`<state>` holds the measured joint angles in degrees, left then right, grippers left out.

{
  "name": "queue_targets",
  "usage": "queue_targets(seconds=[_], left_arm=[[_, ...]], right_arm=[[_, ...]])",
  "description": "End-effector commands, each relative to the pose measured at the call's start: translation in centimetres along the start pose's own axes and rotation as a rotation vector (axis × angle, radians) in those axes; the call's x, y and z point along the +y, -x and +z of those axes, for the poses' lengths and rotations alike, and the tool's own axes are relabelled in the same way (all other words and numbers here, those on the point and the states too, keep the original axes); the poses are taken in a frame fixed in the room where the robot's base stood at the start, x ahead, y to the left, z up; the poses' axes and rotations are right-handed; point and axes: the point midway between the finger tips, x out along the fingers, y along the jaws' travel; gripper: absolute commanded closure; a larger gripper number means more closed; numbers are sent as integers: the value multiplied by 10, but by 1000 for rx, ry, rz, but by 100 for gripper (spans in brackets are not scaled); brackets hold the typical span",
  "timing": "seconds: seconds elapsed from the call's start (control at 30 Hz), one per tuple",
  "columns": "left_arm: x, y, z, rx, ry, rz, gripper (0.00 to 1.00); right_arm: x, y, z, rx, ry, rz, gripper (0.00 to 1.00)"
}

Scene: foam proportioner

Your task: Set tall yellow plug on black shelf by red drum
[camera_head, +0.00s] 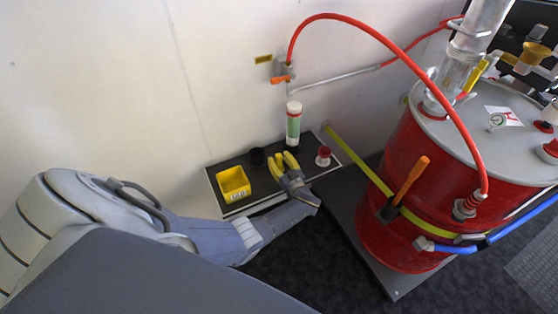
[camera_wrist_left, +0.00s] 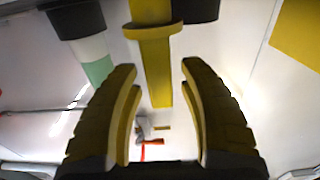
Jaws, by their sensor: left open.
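The tall yellow plug (camera_head: 280,160), a slim shaft with a wider collar, shows best in the left wrist view (camera_wrist_left: 157,65). There it lies between and beyond the two fingers, with a gap on each side. In the head view it is hard to tell from the yellow fingers. My left gripper (camera_head: 285,161) is open over the black shelf (camera_head: 307,160); its fingers also show in the left wrist view (camera_wrist_left: 160,95). The red drum (camera_head: 395,200) stands to the right of the shelf. Whether the plug's base rests on the shelf is hidden. My right gripper is not in view.
The shelf also carries a yellow bin (camera_head: 233,183), a black round piece (camera_head: 257,156), a white-and-green bottle (camera_head: 293,124) and a small red-and-white piece (camera_head: 323,156). A red hose (camera_head: 410,66) arches above. Some bare shelf shows between the gripper and the red-and-white piece.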

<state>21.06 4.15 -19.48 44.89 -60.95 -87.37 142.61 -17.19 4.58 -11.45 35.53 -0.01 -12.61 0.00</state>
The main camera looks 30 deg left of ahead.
Motion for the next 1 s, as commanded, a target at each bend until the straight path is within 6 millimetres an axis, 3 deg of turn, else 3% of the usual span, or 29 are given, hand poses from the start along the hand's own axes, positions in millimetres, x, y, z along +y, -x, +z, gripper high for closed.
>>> queue_targets(seconds=[0.17,0.7,1.0], left_arm=[[0,5,-1,-2,0,1,58],[0,92,-1,-2,0,0,58],[0,117,-2,0,-1,-1,58]], right_arm=[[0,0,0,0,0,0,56],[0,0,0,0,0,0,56],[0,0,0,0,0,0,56]])
